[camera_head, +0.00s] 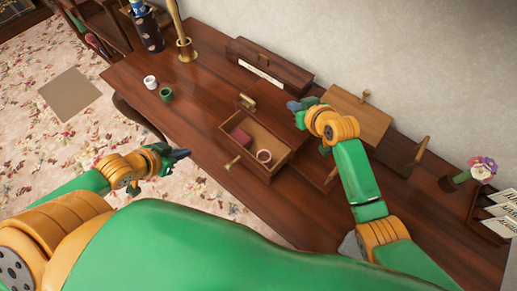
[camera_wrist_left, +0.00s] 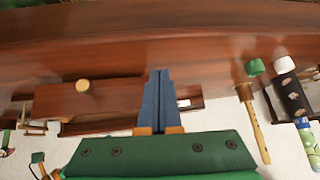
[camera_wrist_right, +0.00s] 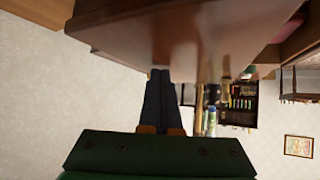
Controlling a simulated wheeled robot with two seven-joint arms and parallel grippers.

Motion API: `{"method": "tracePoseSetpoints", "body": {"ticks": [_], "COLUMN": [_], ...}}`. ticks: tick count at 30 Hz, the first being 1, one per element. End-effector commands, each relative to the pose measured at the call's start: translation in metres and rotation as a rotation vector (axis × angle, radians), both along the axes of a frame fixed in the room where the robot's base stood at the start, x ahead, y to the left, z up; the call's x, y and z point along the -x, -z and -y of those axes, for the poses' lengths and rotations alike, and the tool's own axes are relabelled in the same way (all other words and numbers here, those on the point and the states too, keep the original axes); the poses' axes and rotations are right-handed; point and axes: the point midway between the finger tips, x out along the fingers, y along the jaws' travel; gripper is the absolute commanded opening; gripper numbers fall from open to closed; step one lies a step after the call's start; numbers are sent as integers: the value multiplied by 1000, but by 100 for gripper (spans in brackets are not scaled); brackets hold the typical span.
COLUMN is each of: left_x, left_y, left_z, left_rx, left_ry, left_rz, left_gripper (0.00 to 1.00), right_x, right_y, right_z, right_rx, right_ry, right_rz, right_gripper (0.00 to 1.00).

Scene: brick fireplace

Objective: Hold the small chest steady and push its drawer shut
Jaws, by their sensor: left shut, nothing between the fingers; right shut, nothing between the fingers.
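The small dark-wood chest (camera_head: 270,104) stands on the desk, partly hidden by my right arm. Its drawer (camera_head: 278,162) is pulled out toward the lower left, with a brass knob (camera_head: 233,162) on its front. A dark red block (camera_head: 241,137) and a pink cup (camera_head: 264,156) are inside. My left gripper (camera_head: 186,153) is shut and empty, left of the drawer front and apart from it. A knobbed wooden front also shows in the left wrist view (camera_wrist_left: 110,98). My right gripper (camera_head: 293,105) is shut and empty over the chest; I cannot tell whether it touches.
A long dark box (camera_head: 268,65) with a white label lies behind the chest. A light-wood piece (camera_head: 352,116) stands to the right, a flower pot (camera_head: 455,180) further right. Small white (camera_head: 150,82) and green (camera_head: 166,94) cups stand left. The desk's front-left part is clear.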

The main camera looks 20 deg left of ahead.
Motion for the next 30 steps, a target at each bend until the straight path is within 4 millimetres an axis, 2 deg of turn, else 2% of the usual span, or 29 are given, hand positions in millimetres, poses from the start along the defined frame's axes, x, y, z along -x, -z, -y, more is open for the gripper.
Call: {"method": "tracePoseSetpoints", "body": {"ticks": [1,4,6,10,14,24,30], "left_x": [-1,2,5,5,-4,-38,-45], "left_y": [-12,-31,-39,-42,-32,13,24], "left_z": [19,51,64,74,77,94,98], "left_rx": [18,57,72,87,87,86,85], "left_ry": [60,149,187,209,206,208,210], "left_rz": [4,0,-2,-3,0,-1,-3], "left_gripper": [0,0,0,0,0,0,0], "right_x": [7,7,7,7,7,7,7], "right_y": [15,15,15,15,15,14,14], "right_z": [1,1,2,2,2,2,2], "right_rx": [17,17,17,17,17,17,17], "right_ry": [-5,-4,-4,-4,-4,-4,-4], "right_rz": [-36,-36,-36,-36,-36,-36,-36], "right_gripper": [0,0,0,0,0,0,0]}}
